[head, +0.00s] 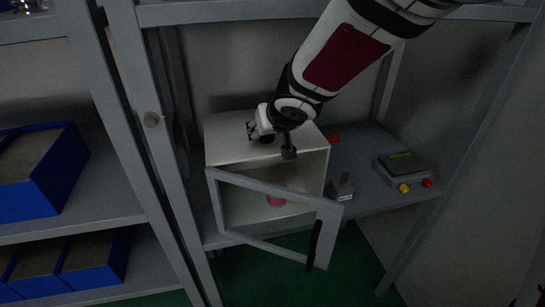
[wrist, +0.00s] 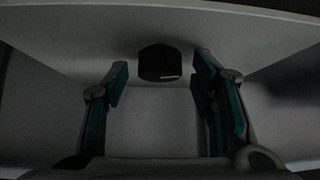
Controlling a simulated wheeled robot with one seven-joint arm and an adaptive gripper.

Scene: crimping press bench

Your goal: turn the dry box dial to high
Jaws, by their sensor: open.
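The dry box (head: 235,140) is a pale cabinet on the bench, its framed door (head: 270,188) swung open toward the front. My gripper (head: 252,132) is low over the top of the box in the head view. In the wrist view my gripper (wrist: 160,80) is open, with one finger on each side and a gap between them. A black round dial (wrist: 160,62) sits ahead between the fingertips, apart from both. A short white mark shows near its lower edge. In the head view I cannot make out the dial beside the gripper.
A pink item (head: 276,200) lies inside the box. Right of the box are a small grey block (head: 342,187) and a grey device (head: 403,168) with yellow and red knobs. Shelves with blue bins (head: 40,190) stand at left. The open door juts forward.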

